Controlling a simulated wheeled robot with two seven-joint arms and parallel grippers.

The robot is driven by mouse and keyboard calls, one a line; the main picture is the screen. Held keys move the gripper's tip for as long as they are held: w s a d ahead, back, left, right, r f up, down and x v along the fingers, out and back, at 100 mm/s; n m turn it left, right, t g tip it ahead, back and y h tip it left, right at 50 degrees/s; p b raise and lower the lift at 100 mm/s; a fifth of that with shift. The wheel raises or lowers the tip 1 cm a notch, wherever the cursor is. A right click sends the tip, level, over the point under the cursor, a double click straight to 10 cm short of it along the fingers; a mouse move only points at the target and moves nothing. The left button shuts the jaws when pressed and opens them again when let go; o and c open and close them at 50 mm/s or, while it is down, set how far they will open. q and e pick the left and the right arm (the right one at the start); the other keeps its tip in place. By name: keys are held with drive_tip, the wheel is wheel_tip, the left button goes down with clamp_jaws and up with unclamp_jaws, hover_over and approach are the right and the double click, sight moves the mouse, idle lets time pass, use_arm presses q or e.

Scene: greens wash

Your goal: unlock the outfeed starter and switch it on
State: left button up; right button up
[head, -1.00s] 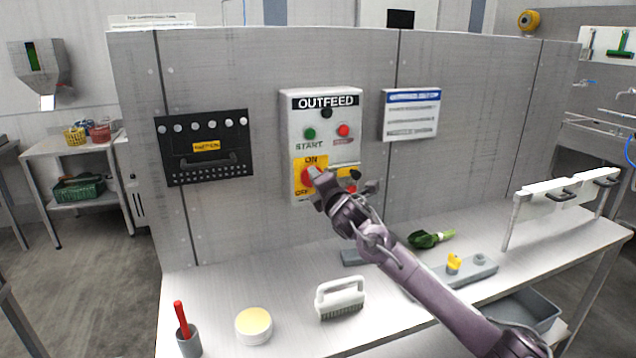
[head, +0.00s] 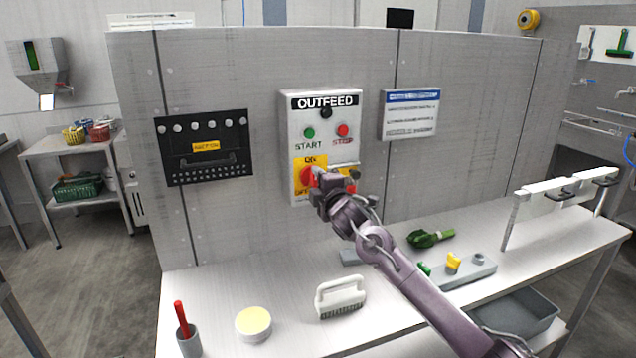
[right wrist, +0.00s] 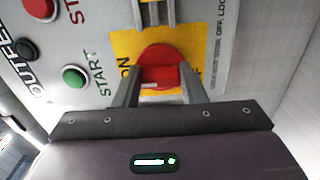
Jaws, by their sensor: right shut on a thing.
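The outfeed starter (head: 291,122) is a pale box on the grey wall panel. It has a green START button (head: 309,133), a red STOP button (head: 342,130) and a red rotary switch (head: 306,177) on a yellow plate marked ON. My right gripper (head: 317,176) is at the switch and partly covers it and the lower right of the box. In the right wrist view the fingers are shut on the red switch (right wrist: 160,56), one on each side of its grip. Whether a lock sits on the switch is not clear. My left gripper is out of view.
On the bench (head: 225,290) are a red-handled tool in a cup (head: 188,335), a yellow-topped round tub (head: 253,324), a white brush (head: 340,297) and a green item (head: 430,238). A grey block holds a yellow piece (head: 453,261). A black board (head: 204,147) hangs left of the starter.

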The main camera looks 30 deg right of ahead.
drive_tip(key=o, duration=1)
drive_tip(key=b+v, duration=0.2)
drive_tip(key=v, duration=0.6)
drive_tip(key=shift+w+d, duration=0.1)
